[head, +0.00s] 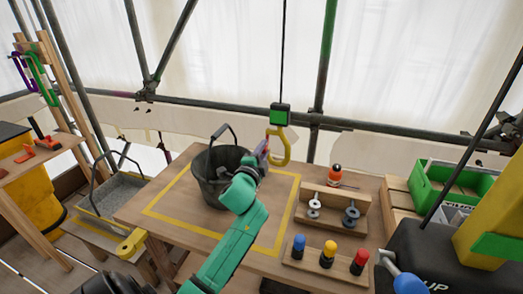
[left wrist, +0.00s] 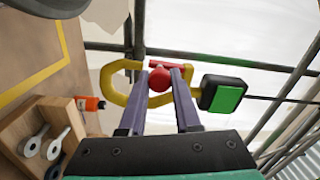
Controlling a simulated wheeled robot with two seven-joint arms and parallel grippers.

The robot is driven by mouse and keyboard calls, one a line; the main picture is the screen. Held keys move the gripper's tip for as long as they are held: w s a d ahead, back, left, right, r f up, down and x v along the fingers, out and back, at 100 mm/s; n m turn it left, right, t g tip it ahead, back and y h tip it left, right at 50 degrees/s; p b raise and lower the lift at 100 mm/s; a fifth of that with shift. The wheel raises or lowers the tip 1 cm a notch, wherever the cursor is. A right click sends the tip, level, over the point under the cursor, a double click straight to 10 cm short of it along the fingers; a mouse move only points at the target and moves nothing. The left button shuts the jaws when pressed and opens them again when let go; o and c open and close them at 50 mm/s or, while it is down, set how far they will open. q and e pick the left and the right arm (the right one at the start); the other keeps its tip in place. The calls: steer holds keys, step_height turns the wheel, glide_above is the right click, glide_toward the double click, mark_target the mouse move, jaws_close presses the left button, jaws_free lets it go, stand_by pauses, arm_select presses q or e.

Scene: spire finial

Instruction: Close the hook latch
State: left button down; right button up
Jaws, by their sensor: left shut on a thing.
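A yellow hook (head: 284,148) hangs from a black and green block (head: 279,115) on a cable, above the back of the table. In the left wrist view the hook (left wrist: 117,80) lies behind my fingers, with the block (left wrist: 222,95) to its right. The red latch (left wrist: 158,64) with a round red knob (left wrist: 160,79) is at the hook's mouth. My left gripper (left wrist: 168,72) is shut on the latch knob; in the head view the left gripper (head: 263,152) is beside the hook. Whether the latch meets the hook tip is unclear. My right gripper is not in view.
A dark bucket (head: 207,172) stands on the table inside a yellow taped outline, below and left of the hook. A scaffold rail runs behind.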

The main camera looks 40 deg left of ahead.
arm_select(q)
steer(key=shift+d+f+n, duration=0.15)
steer(key=shift+n, duration=0.25)
steer(key=c, duration=0.6)
jaws_free()
steer(key=b+v, duration=0.3)
steer(key=v, duration=1.1)
steer(key=shift+s+d, duration=0.15)
steer(key=shift+s, duration=0.15)
